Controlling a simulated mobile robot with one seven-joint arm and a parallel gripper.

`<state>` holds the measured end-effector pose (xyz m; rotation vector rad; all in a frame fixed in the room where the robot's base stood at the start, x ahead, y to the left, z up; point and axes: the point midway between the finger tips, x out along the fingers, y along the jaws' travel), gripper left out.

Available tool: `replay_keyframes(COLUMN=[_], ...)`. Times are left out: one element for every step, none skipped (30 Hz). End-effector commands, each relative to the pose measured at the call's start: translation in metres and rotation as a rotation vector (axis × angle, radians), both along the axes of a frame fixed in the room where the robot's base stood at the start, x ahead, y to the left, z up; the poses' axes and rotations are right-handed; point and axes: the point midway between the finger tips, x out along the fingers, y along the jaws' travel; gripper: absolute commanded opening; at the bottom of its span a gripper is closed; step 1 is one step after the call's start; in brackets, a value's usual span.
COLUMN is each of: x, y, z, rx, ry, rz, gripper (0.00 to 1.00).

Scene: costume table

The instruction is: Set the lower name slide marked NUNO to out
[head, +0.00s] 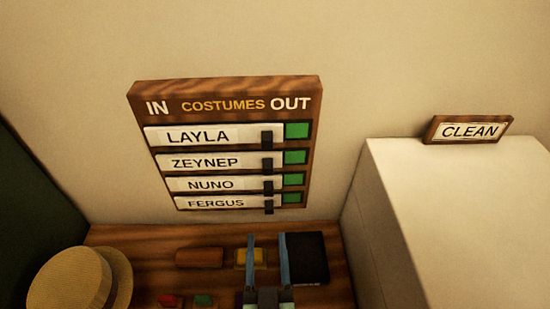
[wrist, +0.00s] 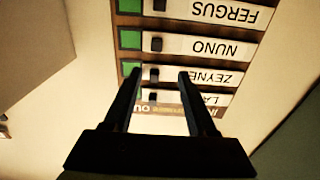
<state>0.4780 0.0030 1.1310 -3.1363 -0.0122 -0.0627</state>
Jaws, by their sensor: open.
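The wooden costumes board (head: 226,88) hangs on the wall, with IN at the left and OUT at the right. The white NUNO slide (head: 210,184) is third from the top. It sits at the left, IN side, with a green patch showing at its right and a dark knob (head: 268,187) near its right end. In the wrist view the NUNO slide (wrist: 210,47) appears upside down. My gripper (head: 266,237) is open and empty, low in front of the board. In the wrist view its fingertips (wrist: 160,72) overlap the ZEYNEP row; I cannot tell the gap to the board.
The LAYLA (head: 200,136), ZEYNEP (head: 205,162) and FERGUS (head: 215,202) slides also sit left. A straw hat (head: 70,278), a black box (head: 310,260) and small coloured items lie on the wooden table (head: 130,238). A pale cabinet (head: 455,220) with a CLEAN sign (head: 469,131) stands right.

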Motion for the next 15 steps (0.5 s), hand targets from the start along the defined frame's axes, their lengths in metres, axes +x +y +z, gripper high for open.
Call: replay_keyframes(x=[-0.007, -0.011, -0.014, -0.016, -0.017, -0.018, -0.018, -0.017, -0.015, -0.013, -0.01, -0.005, -0.001, 0.004, 0.01], y=[-0.001, -0.001, -0.002, -0.002, -0.003, -0.003, -0.003, -0.003, -0.003, -0.003, -0.003, -0.003, -0.003, -0.002, -0.002], z=[0.007, 0.005, 0.003, 0.002, 0.001, 0.0, -0.001, -0.001, -0.002, -0.002, -0.002, -0.001, -0.001, 0.0, 0.0], rx=[-0.001, -0.001, -0.002, -0.003, -0.003, -0.004, -0.004, -0.004, -0.004, -0.005, -0.005, -0.005, -0.005, -0.005, -0.005], ry=[0.018, 0.024, 0.032, 0.036, 0.039, 0.04, 0.041, 0.041, 0.041, 0.041, 0.041, 0.039, 0.04, 0.039, 0.039], rz=[-0.002, -0.004, -0.005, -0.006, -0.007, -0.007, -0.008, -0.008, -0.008, -0.008, -0.008, -0.007, -0.007, -0.007, -0.007], gripper=[0.57, 0.57, 0.57, 0.57, 0.57, 0.57, 0.57, 0.57, 0.57, 0.57, 0.57, 0.57, 0.57, 0.57, 0.57])
